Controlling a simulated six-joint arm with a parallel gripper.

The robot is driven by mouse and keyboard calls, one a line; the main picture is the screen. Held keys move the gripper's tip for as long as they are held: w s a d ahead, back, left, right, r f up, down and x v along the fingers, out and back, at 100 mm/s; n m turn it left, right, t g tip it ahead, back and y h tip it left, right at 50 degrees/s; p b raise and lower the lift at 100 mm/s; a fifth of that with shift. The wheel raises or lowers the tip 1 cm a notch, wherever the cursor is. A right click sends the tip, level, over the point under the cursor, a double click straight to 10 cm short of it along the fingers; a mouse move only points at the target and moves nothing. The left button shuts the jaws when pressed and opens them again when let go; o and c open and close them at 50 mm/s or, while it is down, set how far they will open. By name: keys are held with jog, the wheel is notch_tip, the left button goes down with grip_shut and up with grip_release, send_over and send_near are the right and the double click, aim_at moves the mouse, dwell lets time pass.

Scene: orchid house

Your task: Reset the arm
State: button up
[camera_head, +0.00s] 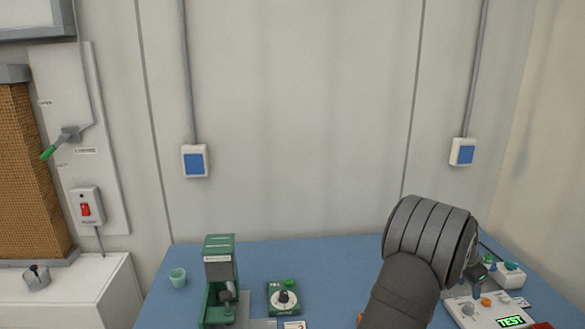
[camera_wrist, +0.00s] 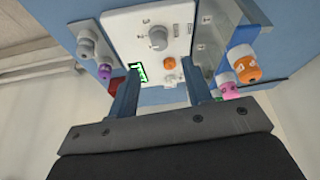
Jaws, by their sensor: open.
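My gripper (camera_wrist: 160,70) shows in the wrist view with its two blue-grey fingers apart and nothing between them. Past the fingertips is a white control panel (camera_wrist: 125,25) with a grey knob (camera_wrist: 158,38), an orange knob (camera_wrist: 168,62) and a lit green display (camera_wrist: 141,72). I cannot tell whether the fingers touch anything.
In the wrist view, grey (camera_wrist: 86,47), purple-capped, orange (camera_wrist: 243,62) and pink items flank the panel. In the head view, a green device (camera_head: 219,248), a green dial box (camera_head: 275,298) and a cup (camera_head: 177,280) stand on the table. A green-handled lever (camera_head: 62,141) is on the left wall.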

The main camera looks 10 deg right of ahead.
aim_at(470, 304)
jog(key=x, duration=0.8)
jog(key=shift+f, duration=0.1)
